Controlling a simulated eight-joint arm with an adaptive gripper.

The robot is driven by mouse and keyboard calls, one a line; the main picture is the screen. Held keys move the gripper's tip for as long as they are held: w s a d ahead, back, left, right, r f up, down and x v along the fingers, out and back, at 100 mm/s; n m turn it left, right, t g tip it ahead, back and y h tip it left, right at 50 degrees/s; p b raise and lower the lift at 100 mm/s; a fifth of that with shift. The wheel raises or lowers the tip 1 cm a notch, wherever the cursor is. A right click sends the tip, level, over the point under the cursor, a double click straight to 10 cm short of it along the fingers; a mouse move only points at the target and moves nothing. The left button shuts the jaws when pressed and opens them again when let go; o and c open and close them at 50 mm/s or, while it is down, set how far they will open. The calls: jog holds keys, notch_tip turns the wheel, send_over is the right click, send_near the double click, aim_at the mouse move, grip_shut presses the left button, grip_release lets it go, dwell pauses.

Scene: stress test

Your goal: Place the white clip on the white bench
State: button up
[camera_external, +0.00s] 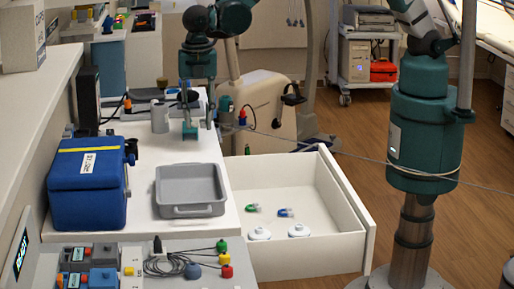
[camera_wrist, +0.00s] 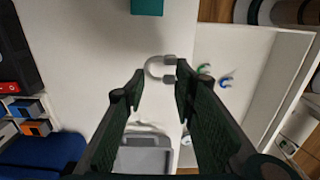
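A white U-shaped clip (camera_wrist: 152,68) with grey ends shows in the wrist view near the right edge of the white bench. It lies in the gap between my fingertips as seen from above; I cannot tell how far below. My gripper (camera_wrist: 159,74) is open, with its two dark fingers apart and nothing visibly touching them. In the external view my gripper (camera_external: 198,124) points down over the white bench (camera_external: 150,240), behind the grey tray (camera_external: 190,190). I cannot make out the white clip clearly in the external view.
A teal block (camera_wrist: 147,6) sits on the bench beyond my fingers. An open white drawer (camera_external: 300,262) at right holds a green clip (camera_external: 253,208), a blue clip (camera_external: 286,212) and two white round items (camera_external: 299,230). A blue box (camera_external: 88,190) stands left of the tray.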

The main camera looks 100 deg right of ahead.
aim_at(199, 123)
jog(key=shift+f, duration=1.55)
jog(key=shift+f, duration=0.1)
jog(key=shift+f, duration=1.75)
jog(key=shift+f+b, duration=0.25)
jog(key=shift+b, duration=0.1)
jog(key=o, duration=0.6)
jog(key=shift+r, duration=0.1)
jog(key=shift+r, duration=0.1)
notch_tip(199, 123, up, 12)
jog(key=shift+r+p, duration=0.1)
jog(key=shift+p, duration=0.4)
